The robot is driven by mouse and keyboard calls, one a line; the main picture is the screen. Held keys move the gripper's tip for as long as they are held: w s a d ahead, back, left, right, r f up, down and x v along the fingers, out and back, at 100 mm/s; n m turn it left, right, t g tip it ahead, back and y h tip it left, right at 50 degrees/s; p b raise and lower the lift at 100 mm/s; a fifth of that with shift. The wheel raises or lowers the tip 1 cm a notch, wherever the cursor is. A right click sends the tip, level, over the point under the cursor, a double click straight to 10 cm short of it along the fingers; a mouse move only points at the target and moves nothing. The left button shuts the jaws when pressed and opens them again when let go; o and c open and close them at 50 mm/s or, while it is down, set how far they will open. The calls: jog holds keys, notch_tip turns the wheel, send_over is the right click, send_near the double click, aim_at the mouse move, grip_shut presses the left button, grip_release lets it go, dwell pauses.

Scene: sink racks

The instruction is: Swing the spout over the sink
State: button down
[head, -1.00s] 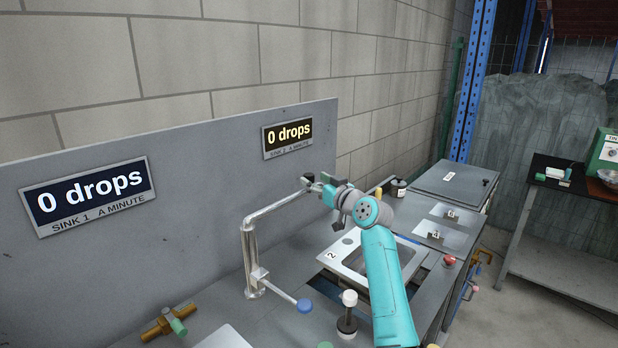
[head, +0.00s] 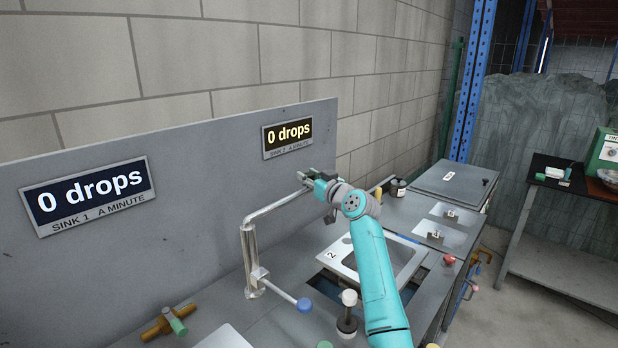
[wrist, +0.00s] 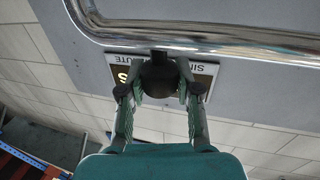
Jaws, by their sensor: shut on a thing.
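The chrome spout (head: 278,208) rises from the counter on an upright pipe (head: 249,258) and runs right and back, along the grey splashback. Its far end is beside the splashback, behind the sink marked 2 (head: 336,259), as seen in the head view. My gripper (head: 310,180) is at that far end. In the wrist view the spout (wrist: 210,35) crosses the top, and my gripper (wrist: 159,92) is shut on a dark knob (wrist: 158,72) at the spout. The exact joint between knob and pipe is hard to see.
A blue-ended lever (head: 304,305) sticks out from the spout's base. A white-topped post (head: 349,298) stands in front of sink 2. A brass valve (head: 163,323) lies at left. The splashback (head: 200,200) bounds the back. Signs for both sinks read 0 drops.

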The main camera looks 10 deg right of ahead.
jog(key=shift+s, duration=0.1)
jog(key=shift+s+d+m+h, duration=0.3)
jog(key=shift+s+h, duration=0.05)
jog(key=shift+h, duration=0.05)
jog(key=s+d+m+h, duration=0.1)
jog(key=s+m+h, duration=0.3)
jog(key=s+h, duration=0.2)
jog(key=s+d+m+h, duration=0.2)
jog(key=s+m+h, duration=0.2)
jog(key=s, duration=0.5)
jog(key=shift+s+d+h, duration=0.3)
jog(key=shift+s+h, duration=0.05)
jog(key=shift+h, duration=0.95)
jog(key=c, duration=0.8)
grip_release()
